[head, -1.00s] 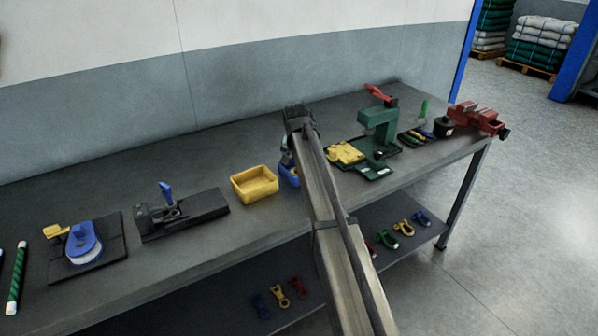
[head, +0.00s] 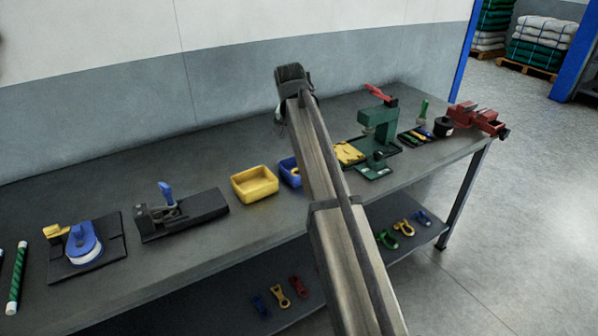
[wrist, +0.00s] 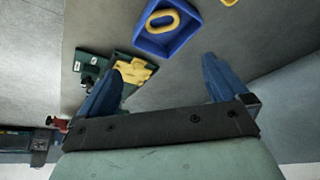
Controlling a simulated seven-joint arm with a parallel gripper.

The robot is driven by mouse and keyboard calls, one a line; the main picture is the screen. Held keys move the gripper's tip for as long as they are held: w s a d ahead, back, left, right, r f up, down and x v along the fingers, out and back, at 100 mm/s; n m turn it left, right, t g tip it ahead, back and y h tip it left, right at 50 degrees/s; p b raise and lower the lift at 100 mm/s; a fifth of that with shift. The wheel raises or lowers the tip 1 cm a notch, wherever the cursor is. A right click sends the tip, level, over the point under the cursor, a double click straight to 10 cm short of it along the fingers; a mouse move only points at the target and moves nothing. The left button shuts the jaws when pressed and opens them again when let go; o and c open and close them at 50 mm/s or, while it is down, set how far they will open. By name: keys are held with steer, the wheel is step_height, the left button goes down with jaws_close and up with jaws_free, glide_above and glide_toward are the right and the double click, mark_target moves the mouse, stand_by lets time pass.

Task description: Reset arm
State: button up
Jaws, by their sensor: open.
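My gripper (wrist: 165,95) shows in the wrist view with its two blue fingers spread wide and nothing between them. In the head view my arm reaches up over the bench, and its end is raised above the bench top; the fingers are mostly hidden there. The blue bin (wrist: 178,42) lies beyond the fingers in the wrist view, with a yellow ring (wrist: 163,21) inside it. The bin (head: 290,172) is partly hidden behind my arm in the head view.
The workbench (head: 240,225) carries a yellow bin (head: 254,184), a black clamp fixture (head: 180,212), a blue tape dispenser (head: 84,243), a green press (head: 378,125) and a red vise (head: 478,118). Several coloured shackles lie on the lower shelf (head: 300,318). The wall (head: 130,120) stands behind.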

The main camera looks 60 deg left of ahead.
steer(key=shift+s+d+r, duration=0.15)
steer(key=shift+r, duration=0.35)
